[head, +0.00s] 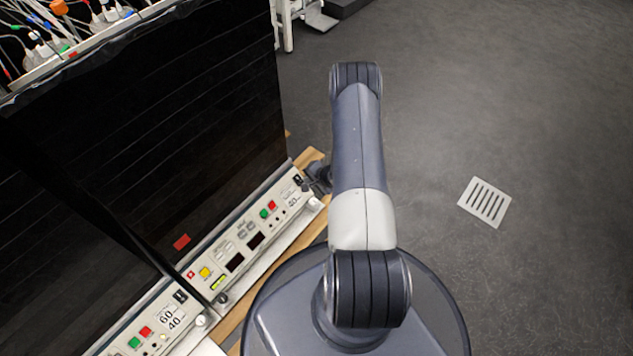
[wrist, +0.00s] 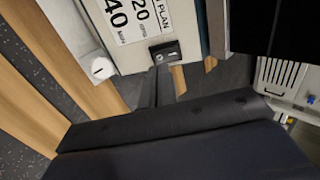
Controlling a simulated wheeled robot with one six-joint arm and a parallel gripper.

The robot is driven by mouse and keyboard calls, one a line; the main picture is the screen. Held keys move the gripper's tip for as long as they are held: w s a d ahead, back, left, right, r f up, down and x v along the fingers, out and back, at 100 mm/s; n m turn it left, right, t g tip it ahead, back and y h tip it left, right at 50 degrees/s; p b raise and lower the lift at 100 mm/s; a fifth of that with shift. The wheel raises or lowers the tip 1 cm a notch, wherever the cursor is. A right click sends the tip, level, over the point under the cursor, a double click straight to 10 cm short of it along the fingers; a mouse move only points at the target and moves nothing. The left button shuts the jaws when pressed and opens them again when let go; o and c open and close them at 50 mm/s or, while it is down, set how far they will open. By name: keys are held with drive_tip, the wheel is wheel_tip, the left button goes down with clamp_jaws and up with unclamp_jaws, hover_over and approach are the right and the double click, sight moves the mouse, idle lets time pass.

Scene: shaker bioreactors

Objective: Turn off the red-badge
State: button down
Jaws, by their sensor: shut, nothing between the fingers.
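A red badge (head: 181,242) sits low on the dark front of the middle shaker unit. Below it, a pale control panel (head: 215,268) carries a red button (head: 271,205) beside a green button (head: 264,213), a yellow button (head: 205,272) and dark displays. My gripper (head: 318,178) is beside the panel's right end, mostly hidden behind my arm. In the wrist view, its dark fingertips (wrist: 166,53) appear together and empty, by a white panel with a 40/120 label (wrist: 135,15). The red button cannot be made out there.
Another unit's panel at lower left has its own red button (head: 146,331) and green button (head: 134,343). A wooden bench edge (head: 234,322) runs below the panels. Cables and bottles crowd the top left. The grey floor (head: 530,110) on the right is open around a drain grate (head: 485,202).

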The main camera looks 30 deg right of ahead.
sight(301, 181)
drive_tip(key=shift+b+x, duration=0.5)
drive_tip(key=shift+x, duration=1.1)
